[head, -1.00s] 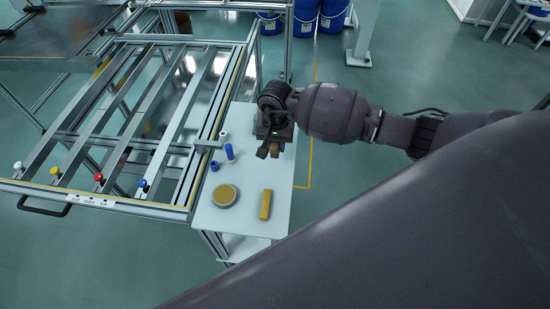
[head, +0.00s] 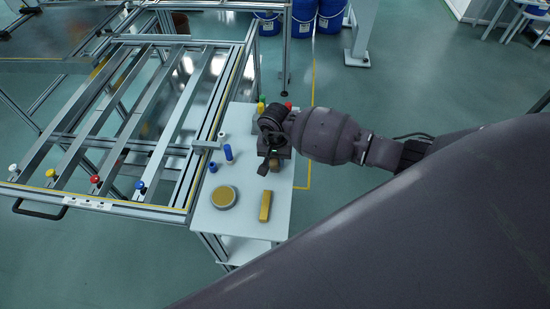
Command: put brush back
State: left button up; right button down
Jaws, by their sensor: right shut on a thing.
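My right gripper (head: 268,166) is over the right side of the small white table (head: 243,222). It is shut on a small brown piece (head: 275,163), which looks like part of the brush. The rest of what it holds is hidden by the gripper and too small to make out. Whether the piece touches the table I cannot tell. My left gripper is not in view.
A round tan dish (head: 224,196) and a yellow block (head: 265,205) lie in front of my right gripper. A blue cylinder (head: 228,153) and a blue cap (head: 213,167) stand left. Yellow (head: 261,107) and red (head: 288,105) items show behind. The metal frame (head: 150,204) borders the table.

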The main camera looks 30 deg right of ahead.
jog(key=shift+f, duration=0.2)
jog(key=c, duration=0.8)
grip_release()
jog(key=shift+c, duration=0.2)
jog(key=shift+r, duration=0.1)
